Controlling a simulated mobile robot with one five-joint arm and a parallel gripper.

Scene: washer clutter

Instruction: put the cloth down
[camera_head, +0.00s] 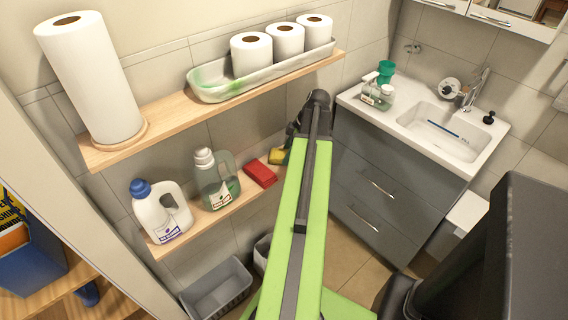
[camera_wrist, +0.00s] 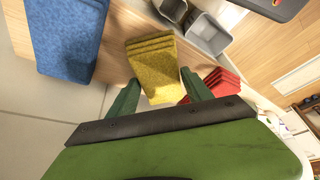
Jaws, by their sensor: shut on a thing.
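The yellow folded cloth (camera_wrist: 152,68) is between the two green fingers of my gripper (camera_wrist: 160,92) in the wrist view, and the gripper is shut on it. It is over or at the lower wooden shelf (camera_wrist: 120,45); I cannot tell whether it touches the board. In the head view a small part of the yellow cloth (camera_head: 277,156) shows beside my arm, to the right of the red folded cloth (camera_head: 260,173). My gripper is mostly hidden behind my arm there.
A blue folded cloth (camera_wrist: 65,38) lies left of the yellow one in the wrist view, and the red cloth (camera_wrist: 212,84) is to its right. A green detergent bottle (camera_head: 216,180) and a white jug (camera_head: 162,212) stand on the lower shelf. The upper shelf (camera_head: 165,117) overhangs it.

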